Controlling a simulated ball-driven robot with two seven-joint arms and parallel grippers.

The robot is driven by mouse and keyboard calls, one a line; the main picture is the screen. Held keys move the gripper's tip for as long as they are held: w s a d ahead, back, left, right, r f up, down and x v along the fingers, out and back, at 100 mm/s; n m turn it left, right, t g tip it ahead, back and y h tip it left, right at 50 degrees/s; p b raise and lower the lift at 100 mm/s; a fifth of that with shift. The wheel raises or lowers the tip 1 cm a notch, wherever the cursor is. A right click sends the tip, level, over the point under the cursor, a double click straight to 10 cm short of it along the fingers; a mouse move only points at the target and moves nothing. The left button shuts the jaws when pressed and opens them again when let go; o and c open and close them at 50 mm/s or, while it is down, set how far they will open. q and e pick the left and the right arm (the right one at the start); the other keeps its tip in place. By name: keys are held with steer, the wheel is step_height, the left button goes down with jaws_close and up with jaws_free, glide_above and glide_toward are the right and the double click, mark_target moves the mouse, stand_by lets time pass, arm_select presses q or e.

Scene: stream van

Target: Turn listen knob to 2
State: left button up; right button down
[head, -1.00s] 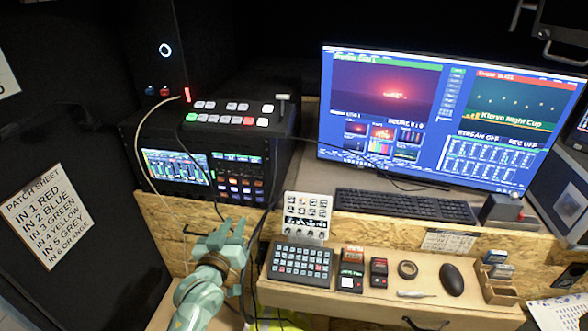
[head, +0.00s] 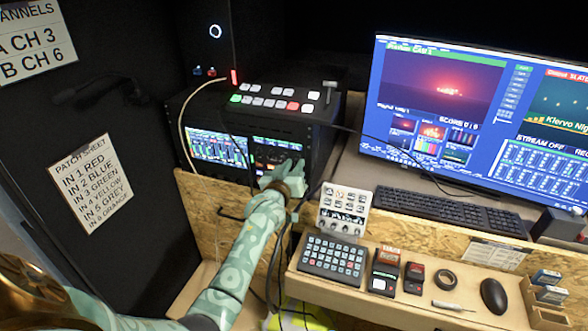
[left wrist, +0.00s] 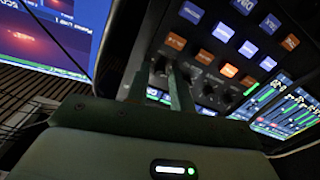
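The rack panel (head: 278,150) with buttons and knobs is right of the meter screen in the head view. My left gripper (head: 288,176) is at its lower right part and hides the knobs there. In the left wrist view a row of small dark knobs (left wrist: 208,88) runs below the lit orange, white and blue buttons (left wrist: 222,50). My left gripper's two fingers (left wrist: 158,86) are apart, pointing at the end knob (left wrist: 160,66) of that row. I cannot tell whether they touch it. Which knob is the listen knob, and its setting, are unreadable. My right gripper is not in view.
The switcher (head: 275,98) sits on top of the rack. A small white mixer (head: 345,208) and a keypad (head: 333,258) stand on the desk to the right.

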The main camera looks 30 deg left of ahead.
arm_select(q)
jaws_close()
steer(key=shift+r+m, duration=0.1)
steer(key=shift+m, duration=0.2)
steer(key=shift+m+p, duration=0.6)
steer(key=m+p, duration=0.1)
steer(key=m, duration=0.1)
steer(key=shift+m, duration=0.3)
steer(key=m, duration=0.3)
steer(key=shift+p, duration=0.3)
steer(key=shift+m, duration=2.1)
